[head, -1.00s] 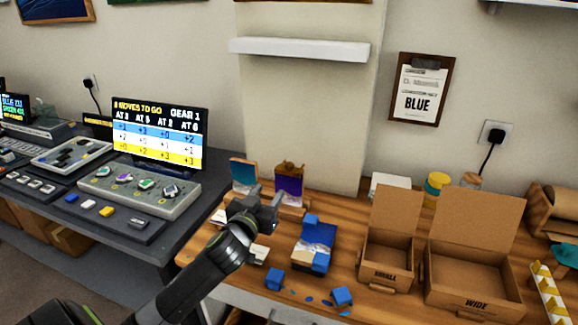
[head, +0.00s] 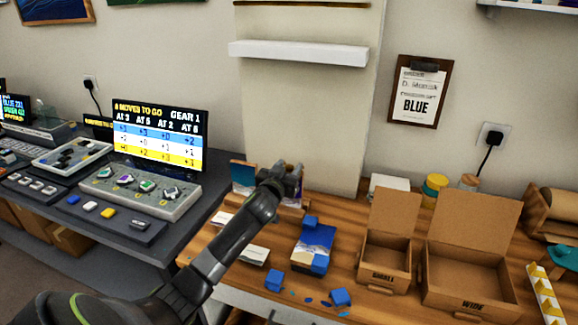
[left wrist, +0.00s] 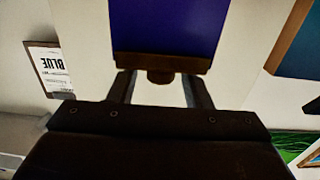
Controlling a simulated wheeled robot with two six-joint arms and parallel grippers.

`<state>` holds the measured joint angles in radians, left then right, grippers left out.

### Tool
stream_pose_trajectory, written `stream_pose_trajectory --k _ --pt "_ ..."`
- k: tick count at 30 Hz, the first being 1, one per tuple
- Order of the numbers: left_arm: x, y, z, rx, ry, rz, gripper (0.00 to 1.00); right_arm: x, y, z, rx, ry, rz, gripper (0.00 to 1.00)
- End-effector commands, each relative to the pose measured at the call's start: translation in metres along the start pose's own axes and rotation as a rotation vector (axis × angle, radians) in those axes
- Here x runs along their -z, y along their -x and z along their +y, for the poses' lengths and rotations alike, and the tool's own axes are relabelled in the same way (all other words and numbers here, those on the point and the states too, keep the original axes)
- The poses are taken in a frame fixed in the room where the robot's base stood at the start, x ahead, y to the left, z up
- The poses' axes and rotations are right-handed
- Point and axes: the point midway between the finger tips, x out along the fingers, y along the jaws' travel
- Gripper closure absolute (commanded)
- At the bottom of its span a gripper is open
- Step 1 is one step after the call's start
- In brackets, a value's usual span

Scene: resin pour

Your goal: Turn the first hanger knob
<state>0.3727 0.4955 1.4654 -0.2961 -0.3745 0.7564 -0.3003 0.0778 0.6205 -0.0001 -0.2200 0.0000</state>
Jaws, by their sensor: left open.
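A dark purple panel with a brown edge (left wrist: 165,30) fills the top of the left wrist view. A small brown knob (left wrist: 160,77) sticks out from the middle of that edge. My left gripper (head: 293,170) is open at the panel, near the wall. In the left wrist view its two fingers lie on either side of the knob, with a gap on each side. In the head view the gripper hides the knob and most of the panel. A second picture panel (head: 243,174) stands just to the left. My right gripper is out of view.
A blue and white piece (head: 314,250) and blue cubes (head: 341,297) lie on the wooden bench. Open small (head: 385,270) and wide (head: 470,285) boxes stand to the right. A white shelf (head: 299,53) is on the wall above. A screen (head: 160,137) stands left.

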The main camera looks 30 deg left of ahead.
Motion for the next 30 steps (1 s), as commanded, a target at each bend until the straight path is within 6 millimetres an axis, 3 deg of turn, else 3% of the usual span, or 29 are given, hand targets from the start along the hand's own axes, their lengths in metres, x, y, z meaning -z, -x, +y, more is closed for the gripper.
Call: stream_pose_trajectory --k 14,24,30 --pt "0.0000 -0.0092 0.0002 -0.001 0.000 0.000 0.55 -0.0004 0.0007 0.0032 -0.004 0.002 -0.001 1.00" --pt "0.0001 -0.0090 0.0001 -0.001 0.000 0.000 0.98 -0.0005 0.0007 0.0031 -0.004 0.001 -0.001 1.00" --pt "0.0013 -0.0096 0.0005 -0.007 -0.002 -0.003 0.98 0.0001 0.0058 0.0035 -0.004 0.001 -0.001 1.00"
